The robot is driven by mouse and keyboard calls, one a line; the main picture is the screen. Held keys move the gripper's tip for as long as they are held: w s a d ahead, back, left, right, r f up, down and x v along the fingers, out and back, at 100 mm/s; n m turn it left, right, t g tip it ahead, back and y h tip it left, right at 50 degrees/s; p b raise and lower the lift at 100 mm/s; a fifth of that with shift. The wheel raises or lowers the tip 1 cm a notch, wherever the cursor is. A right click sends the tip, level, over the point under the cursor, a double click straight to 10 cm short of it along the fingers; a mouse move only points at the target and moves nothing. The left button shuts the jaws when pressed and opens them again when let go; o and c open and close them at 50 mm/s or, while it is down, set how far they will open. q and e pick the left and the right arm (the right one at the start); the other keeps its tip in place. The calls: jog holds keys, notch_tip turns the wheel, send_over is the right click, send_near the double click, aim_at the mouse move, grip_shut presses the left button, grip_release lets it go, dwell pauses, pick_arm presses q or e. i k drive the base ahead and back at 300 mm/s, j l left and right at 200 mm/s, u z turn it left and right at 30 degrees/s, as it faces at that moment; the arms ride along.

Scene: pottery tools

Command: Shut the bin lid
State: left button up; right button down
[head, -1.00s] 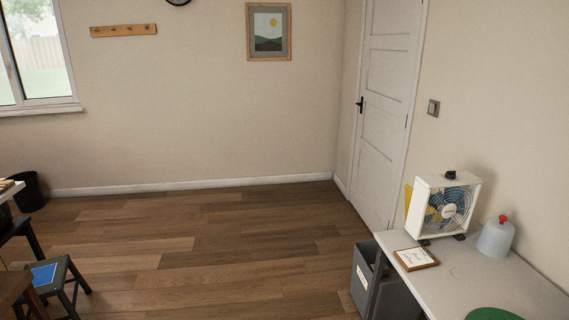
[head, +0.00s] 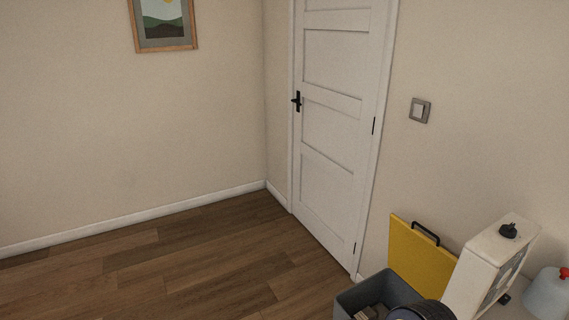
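The grey bin (head: 352,297) stands on the floor at the bottom right of the head view, partly cut off by the lower edge. Its yellow lid (head: 415,257) with a black handle (head: 426,233) stands raised at the back, close to the wall. Some pale pieces (head: 371,312) show inside the open bin. A dark rounded part, likely of my own arm, covers the bin's lower right front. Neither gripper's fingers can be seen.
A white box fan (head: 487,268) stands just right of the lid, with a clear jug (head: 548,293) beyond it. A closed white door (head: 340,130) is behind the bin. The wooden floor (head: 200,275) to the left is clear.

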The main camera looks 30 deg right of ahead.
aim_at(428, 268)
jog(key=i+z, duration=0.3)
jog(key=i, duration=0.2)
jog(key=i+j+z, duration=0.15)
jog(key=i+z, duration=0.2)
jog(key=i, duration=0.15)
jog(key=i+l+z, duration=0.25)
jog(key=i+z, duration=0.2)
jog(key=i+l+z, duration=0.1)
jog(key=i+z, duration=0.35)
jog(key=i+l+z, duration=0.1)
jog(key=i+l, duration=0.15)
